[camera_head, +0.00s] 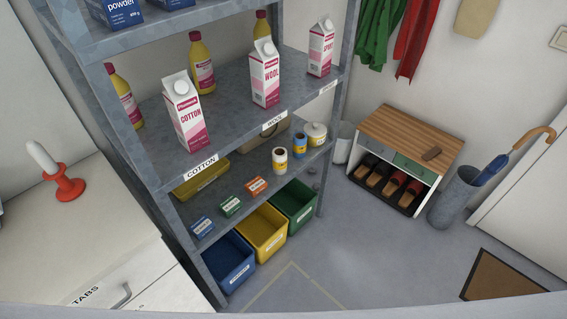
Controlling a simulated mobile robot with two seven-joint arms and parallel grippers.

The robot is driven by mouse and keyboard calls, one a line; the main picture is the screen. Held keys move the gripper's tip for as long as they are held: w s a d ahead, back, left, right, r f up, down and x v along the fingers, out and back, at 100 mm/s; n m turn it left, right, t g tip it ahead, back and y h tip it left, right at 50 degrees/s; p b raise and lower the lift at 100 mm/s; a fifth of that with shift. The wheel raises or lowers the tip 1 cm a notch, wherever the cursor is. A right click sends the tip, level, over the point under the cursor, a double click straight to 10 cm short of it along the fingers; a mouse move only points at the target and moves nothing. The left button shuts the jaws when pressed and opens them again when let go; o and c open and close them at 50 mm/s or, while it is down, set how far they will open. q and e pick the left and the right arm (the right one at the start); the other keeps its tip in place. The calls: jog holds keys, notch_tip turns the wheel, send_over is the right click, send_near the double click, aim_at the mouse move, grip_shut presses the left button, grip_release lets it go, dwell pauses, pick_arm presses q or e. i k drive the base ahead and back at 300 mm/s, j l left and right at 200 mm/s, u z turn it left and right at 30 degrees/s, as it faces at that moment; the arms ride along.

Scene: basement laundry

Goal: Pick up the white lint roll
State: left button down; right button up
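A white roll (279,160) with a dark hole in its top and a yellow label stands upright on the lower shelf of the grey rack. A blue can (299,145) and a white lidded tub (315,134) stand to its right. A white rounded cylinder (41,157) sits tilted in a red stand (67,183) on the white counter at the left. I cannot tell for certain which of the two white pieces is the lint roll. Neither of my grippers is in view.
Cartons (186,112) and yellow bottles stand on the rack's middle shelf (228,96). Small boxes (256,187) lie on the lower shelf. Blue, yellow (262,234) and green bins sit below. A shoe bench (410,136) and umbrella stand (455,196) are at right. The middle floor is clear.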

aim_at(279, 154)
jog(key=i+l+u, duration=0.1)
jog(key=i+l, duration=0.15)
jog(key=l, duration=0.15)
jog(key=i+l+u, duration=0.1)
jog(key=i+l, duration=0.2)
jog(key=i+l+u, duration=0.15)
jog(key=l, duration=0.4)
jog(key=i, duration=0.65)
